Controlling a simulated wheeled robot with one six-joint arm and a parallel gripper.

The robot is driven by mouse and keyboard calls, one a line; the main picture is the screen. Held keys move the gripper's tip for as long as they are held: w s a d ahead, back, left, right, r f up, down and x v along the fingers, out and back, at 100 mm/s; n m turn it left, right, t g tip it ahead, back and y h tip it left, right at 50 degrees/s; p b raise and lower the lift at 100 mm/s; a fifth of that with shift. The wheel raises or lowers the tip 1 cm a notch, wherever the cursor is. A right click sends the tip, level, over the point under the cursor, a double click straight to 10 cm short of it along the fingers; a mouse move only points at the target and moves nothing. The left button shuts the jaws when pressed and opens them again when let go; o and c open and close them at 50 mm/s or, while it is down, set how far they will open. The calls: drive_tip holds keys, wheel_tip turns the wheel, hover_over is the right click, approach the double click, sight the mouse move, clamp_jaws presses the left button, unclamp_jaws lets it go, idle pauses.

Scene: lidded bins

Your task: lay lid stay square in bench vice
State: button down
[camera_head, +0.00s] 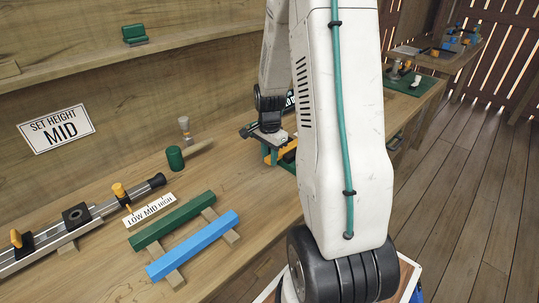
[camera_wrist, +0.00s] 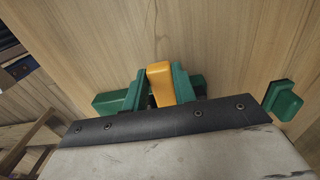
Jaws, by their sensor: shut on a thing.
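My gripper (camera_head: 268,134) is at the end of the bent arm, low over the right end of the bench. It is shut, but the held piece is largely hidden and I cannot tell its full shape. The green bench vice (camera_head: 288,163) with orange parts is right beside and below it, partly hidden by my arm. In the wrist view, green jaws (camera_wrist: 180,82) stand on either side of an orange block (camera_wrist: 160,84). A dark bolted bar (camera_wrist: 160,124) on a pale worn part crosses in front and hides their lower ends. I cannot tell whether the held piece touches the vice.
A rail with orange clamps (camera_head: 119,190) lies left on the bench, near a LOW MID HIGH label (camera_head: 150,210). Green (camera_head: 173,220) and blue (camera_head: 193,246) bars rest on wooden strips. A SET HEIGHT MID sign (camera_head: 56,129) is on the wall. A green cylinder (camera_head: 175,158) stands near.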

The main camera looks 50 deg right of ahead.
drive_tip(key=shift+f, duration=0.1)
drive_tip(key=c, duration=1.1)
unclamp_jaws()
drive_tip(key=shift+o, duration=0.2)
wheel_tip(320, 180, up, 8)
drive_tip(key=shift+f, duration=0.1)
drive_tip(key=shift+s+a+n, duration=0.15)
drive_tip(key=shift+s+n, duration=0.05)
drive_tip(key=shift+n, duration=0.3)
drive_tip(key=s+a+r+n, duration=0.5)
drive_tip(key=s+a+n, duration=0.1)
drive_tip(key=a, duration=0.2)
drive_tip(key=s+a+r+n+t, duration=0.1)
drive_tip(key=s+a+r+n, duration=0.4)
drive_tip(key=a, duration=0.4)
drive_tip(key=s+a+r+n, duration=0.5)
drive_tip(key=s+a+n, duration=0.1)
drive_tip(key=a, duration=0.3)
drive_tip(key=shift+s+r+n, duration=0.3)
drive_tip(key=shift+s+r, duration=0.1)
drive_tip(key=shift+s, duration=0.5)
